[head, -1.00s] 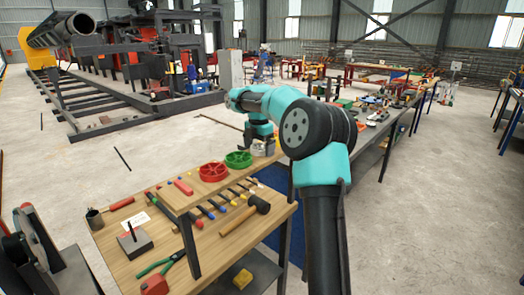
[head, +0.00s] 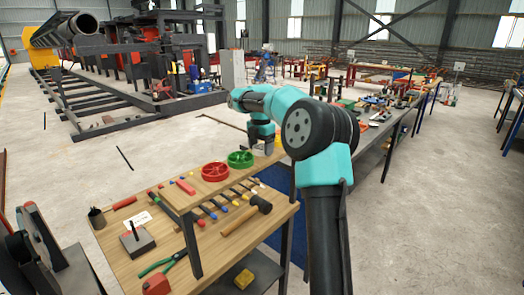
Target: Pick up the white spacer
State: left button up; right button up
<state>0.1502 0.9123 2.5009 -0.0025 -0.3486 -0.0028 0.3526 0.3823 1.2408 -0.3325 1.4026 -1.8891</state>
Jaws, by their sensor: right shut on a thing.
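My right gripper (head: 262,144) is at the far right end of the raised wooden shelf (head: 190,192), just right of a green wheel spacer (head: 240,158). It is shut on a pale thing, which I take for the white spacer (head: 261,151). The gripper hides most of it, so I cannot tell whether it touches the shelf. A red wheel spacer (head: 215,171) lies left of the green one. My left gripper is not in view.
A yellow block (head: 244,278) lies lower down. Open concrete floor (head: 440,220) lies to the right.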

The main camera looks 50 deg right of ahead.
jog(key=shift+r, duration=0.1)
jog(key=shift+c, duration=0.2)
jog(key=shift+r, duration=1.75)
jog(key=s+a+r, duration=0.1)
jog(key=s+a, duration=0.9)
jog(key=a, duration=0.2)
jog(key=shift+s+r, duration=0.15)
jog(key=shift+s, duration=0.2)
